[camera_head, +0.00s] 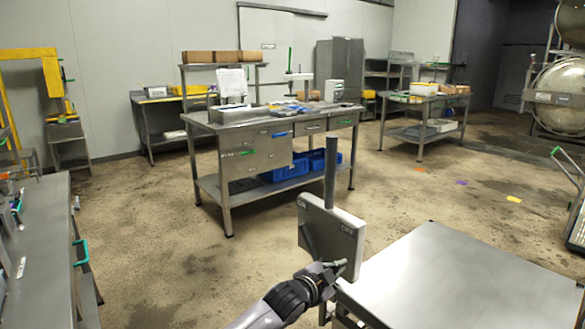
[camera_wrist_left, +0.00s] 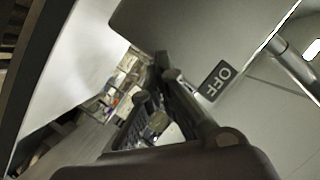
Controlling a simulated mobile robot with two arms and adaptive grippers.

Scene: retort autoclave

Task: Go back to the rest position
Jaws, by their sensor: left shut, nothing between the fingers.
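My left gripper (camera_head: 338,266) is shut and empty, low in the middle of the head view. It is in front of the lower part of a grey switch box (camera_head: 333,228); I cannot tell whether it touches the box. The box has small dark labels and a grey post rising behind it. In the left wrist view, the box face (camera_wrist_left: 185,35) with an "OFF" label (camera_wrist_left: 216,80) is close to the dark fingers (camera_wrist_left: 165,95). My right gripper is in neither view.
A bare steel table (camera_head: 460,285) stands right of the box. A workbench (camera_head: 35,250) is at the left edge. A steel drawer table (camera_head: 255,150) with blue bins (camera_head: 285,172) stands further back. The floor between them is clear. A large round autoclave (camera_head: 560,95) is at the far right.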

